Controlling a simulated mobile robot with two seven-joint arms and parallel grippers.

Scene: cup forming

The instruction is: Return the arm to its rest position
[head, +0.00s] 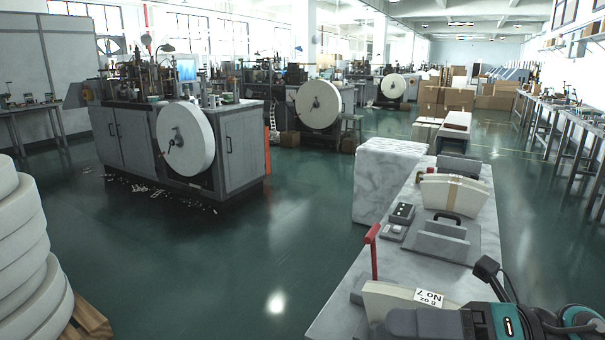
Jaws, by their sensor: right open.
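My right arm (505,322) comes in at the bottom right corner of the head view, in dark grey with teal parts. My right gripper (425,323) is at the bottom edge, low at the near end of the grey marbled worktop, and is partly cut off by the frame. It is open. I cannot make out its fingertips clearly. A curved cream paper stack (385,297) with a printed label shows just behind and left of it, partly hidden. My left arm and left gripper are not in view.
The marbled worktop (340,318) carries a metal holder (440,243), a second cream stack (455,192), a small black control box (402,213) and a red-topped post (373,250). A machine (240,145) with a large white roll stands left. White rolls (30,260) are stacked front left.

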